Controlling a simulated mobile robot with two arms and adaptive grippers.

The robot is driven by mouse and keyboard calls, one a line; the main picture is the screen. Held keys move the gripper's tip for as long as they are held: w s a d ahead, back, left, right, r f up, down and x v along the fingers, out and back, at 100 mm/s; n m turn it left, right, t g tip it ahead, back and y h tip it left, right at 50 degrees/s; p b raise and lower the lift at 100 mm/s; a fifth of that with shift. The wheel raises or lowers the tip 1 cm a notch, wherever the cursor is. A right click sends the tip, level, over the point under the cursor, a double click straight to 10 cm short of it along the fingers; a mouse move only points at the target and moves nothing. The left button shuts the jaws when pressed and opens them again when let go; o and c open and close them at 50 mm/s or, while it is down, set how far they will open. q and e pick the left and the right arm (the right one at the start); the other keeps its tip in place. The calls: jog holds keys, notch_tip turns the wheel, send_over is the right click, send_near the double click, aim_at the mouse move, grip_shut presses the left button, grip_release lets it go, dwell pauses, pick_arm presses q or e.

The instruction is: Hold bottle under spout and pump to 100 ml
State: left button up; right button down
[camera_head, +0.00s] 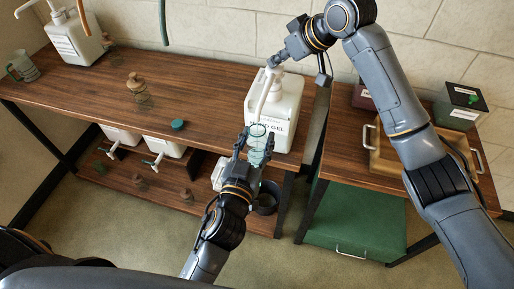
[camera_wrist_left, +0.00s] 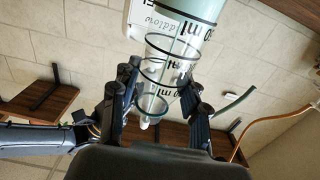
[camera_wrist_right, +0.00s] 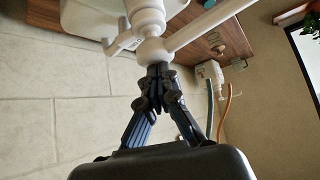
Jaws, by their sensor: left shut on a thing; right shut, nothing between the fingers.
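A white pump bucket (camera_head: 284,108) labelled with a word ending in GEL stands at the bench's right end. Its white spout (camera_head: 262,96) slants down toward the front. In the left wrist view the bottle (camera_wrist_left: 170,48) shows ml marks and a pale green part; I cannot tell the fill level. My right gripper (camera_head: 277,61) is shut and empty at the pump head, which its fingertips meet in the right wrist view (camera_wrist_right: 153,50).
Another pump bucket (camera_head: 75,38) and a glass jug (camera_head: 22,66) stand at the bench's far left. A brown-topped jar (camera_head: 136,88) and a teal cap (camera_head: 178,125) are on the bench (camera_head: 205,85). A wooden tray (camera_head: 385,150) lies on the right table.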

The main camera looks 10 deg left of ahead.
jog(key=shift+f, duration=0.25)
jog(key=shift+r, duration=2.7)
jog(key=shift+f, duration=2.75)
jog(key=shift+r, duration=2.75)
jog(key=shift+f, duration=0.15)
jog(key=shift+f, duration=1.2)
jog(key=shift+r, duration=0.1)
